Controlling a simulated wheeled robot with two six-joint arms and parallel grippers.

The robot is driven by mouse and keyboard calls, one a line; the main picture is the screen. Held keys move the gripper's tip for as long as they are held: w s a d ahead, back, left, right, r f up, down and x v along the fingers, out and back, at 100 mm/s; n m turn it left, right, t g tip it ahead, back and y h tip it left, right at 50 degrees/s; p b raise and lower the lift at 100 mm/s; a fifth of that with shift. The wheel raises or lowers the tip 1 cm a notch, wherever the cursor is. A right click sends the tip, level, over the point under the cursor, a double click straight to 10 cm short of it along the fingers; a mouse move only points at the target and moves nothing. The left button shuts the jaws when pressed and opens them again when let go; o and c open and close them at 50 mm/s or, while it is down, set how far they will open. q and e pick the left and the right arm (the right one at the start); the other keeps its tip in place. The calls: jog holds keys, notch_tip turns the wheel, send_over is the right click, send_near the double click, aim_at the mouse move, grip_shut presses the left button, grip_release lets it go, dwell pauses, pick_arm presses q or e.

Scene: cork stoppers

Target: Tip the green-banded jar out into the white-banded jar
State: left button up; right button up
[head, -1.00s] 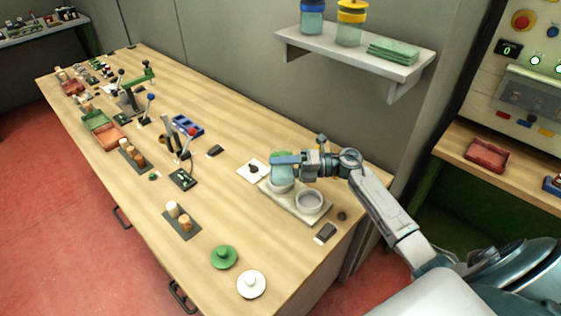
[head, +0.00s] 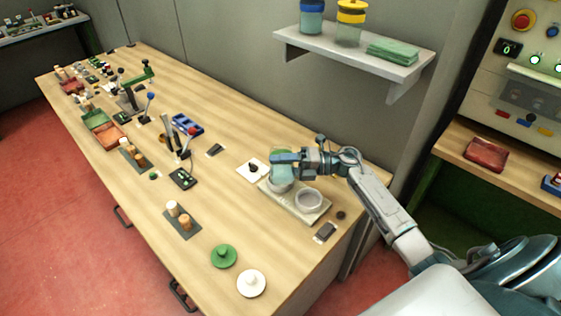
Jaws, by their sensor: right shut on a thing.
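My right gripper (head: 286,160) is shut on the green-banded jar (head: 281,182), near its top. The jar looks upright and stands at, or just above, the far left part of a pale tray (head: 284,203); I cannot tell if it touches. The white-banded jar (head: 309,201) is an open round jar on the same tray, to the right and nearer. Its inside looks pale, and I cannot make out any contents. The gripper hides part of the green-banded jar's top. A green lid (head: 223,256) and a white lid (head: 251,283) lie on the bench's near end. My left gripper is not in view.
Cork stoppers (head: 178,216) stand on a dark mat left of the tray. A white square with a dark knob (head: 252,169) lies just left of the tray. A dark block (head: 325,232) lies near the right edge. A shelf (head: 355,48) hangs above the back.

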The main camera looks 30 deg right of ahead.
jog(key=shift+a+r, duration=0.1)
jog(key=shift+w, duration=0.3)
jog(key=shift+d, duration=0.2)
jog(key=shift+s+a+r+m, duration=0.1)
jog(key=shift+s+m, duration=0.1)
jog(key=shift+m, duration=0.1)
jog(key=shift+w, duration=0.1)
jog(key=shift+w, duration=0.25)
jog(key=shift+s+p, duration=0.1)
jog(key=shift+p, duration=0.2)
jog(key=shift+s+r+m, duration=0.1)
jog(key=shift+m, duration=0.2)
